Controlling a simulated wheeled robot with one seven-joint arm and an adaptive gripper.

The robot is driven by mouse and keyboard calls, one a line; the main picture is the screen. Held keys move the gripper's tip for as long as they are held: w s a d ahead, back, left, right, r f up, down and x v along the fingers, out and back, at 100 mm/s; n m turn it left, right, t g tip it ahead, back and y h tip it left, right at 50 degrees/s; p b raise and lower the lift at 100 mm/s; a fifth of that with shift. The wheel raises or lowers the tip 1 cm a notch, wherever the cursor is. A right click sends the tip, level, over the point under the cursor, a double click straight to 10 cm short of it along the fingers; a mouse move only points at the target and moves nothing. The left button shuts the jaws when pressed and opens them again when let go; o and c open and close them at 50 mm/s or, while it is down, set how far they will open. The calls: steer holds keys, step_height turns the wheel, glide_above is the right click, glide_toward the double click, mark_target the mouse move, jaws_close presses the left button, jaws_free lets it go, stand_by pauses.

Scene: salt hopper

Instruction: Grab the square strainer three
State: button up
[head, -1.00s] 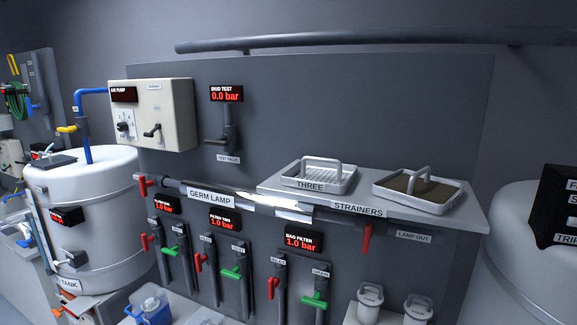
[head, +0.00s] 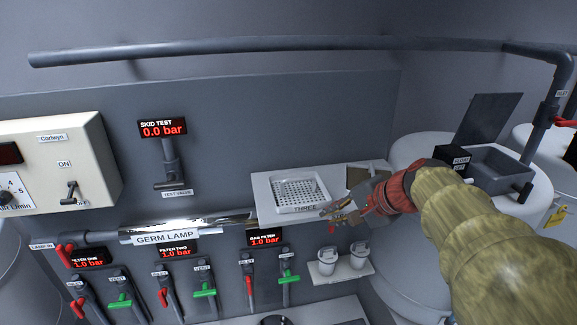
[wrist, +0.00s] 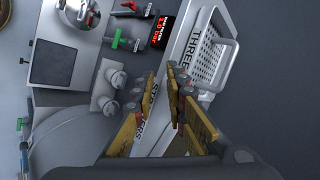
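The square strainer three (head: 300,193) is a white tray with a perforated floor, and it sits on the grey shelf in the head view. In the wrist view the strainer (wrist: 205,60) lies at the upper right, with its pale handle standing up and the label THREE beside it. My gripper (head: 334,210) is just right of the strainer's front corner in the head view. In the wrist view my gripper's fingers (wrist: 161,82) are apart with nothing between them, over the STRAINERS label at the shelf edge. The fingers are left of and below the strainer in that picture.
Two white lidded pots (head: 327,262) stand on a lower ledge. The germ lamp pipe (head: 190,229) and several valve handles are left of and below the shelf. A wall rises behind.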

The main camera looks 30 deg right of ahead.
mark_target(308, 177)
steer(key=w+r+m+t, duration=0.1)
steer(key=r, duration=0.1)
steer(key=w+d+r+m+t, duration=0.1)
steer(key=w+r, duration=0.1)
steer(key=r, duration=0.1)
steer(key=w+r+m, duration=0.1)
steer(key=w+r, duration=0.1)
steer(key=shift+d+r+t, duration=0.15)
steer(key=shift+r+t, duration=0.1)
steer(key=shift+t, duration=0.15)
steer(key=shift+w+y, duration=0.3)
steer(key=p+x, duration=0.2)
steer(key=x, duration=0.5)
steer(key=shift+w+d, duration=0.1)
steer(key=shift+c, duration=0.9)
jaws_close()
